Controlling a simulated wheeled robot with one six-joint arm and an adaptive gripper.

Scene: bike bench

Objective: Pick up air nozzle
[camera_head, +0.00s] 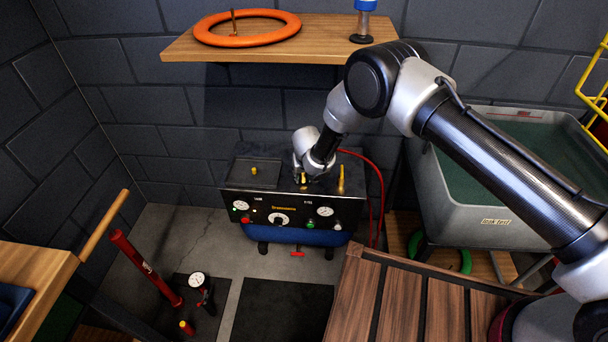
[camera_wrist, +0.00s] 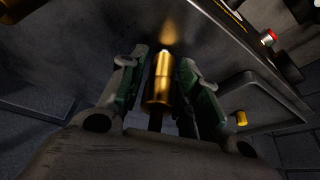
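The air nozzle is a small brass piece with a pointed tip; in the wrist view (camera_wrist: 159,80) it stands between my gripper's two fingers. My gripper (camera_wrist: 162,72) is open around it, with a narrow dark gap on each side. In the head view my gripper (camera_head: 301,178) is low over the top of the black compressor box (camera_head: 243,202). There the brass nozzle (camera_head: 304,179) shows only as a small bit at the fingertips, mostly hidden by my gripper.
A taller brass piece (camera_head: 341,180) stands just right of my gripper on the compressor. A small yellow knob (camera_head: 253,170) is to the left. A red hose (camera_head: 378,185) curves down the right side. A wooden shelf (camera_head: 330,47) with an orange ring (camera_head: 212,35) is above and behind.

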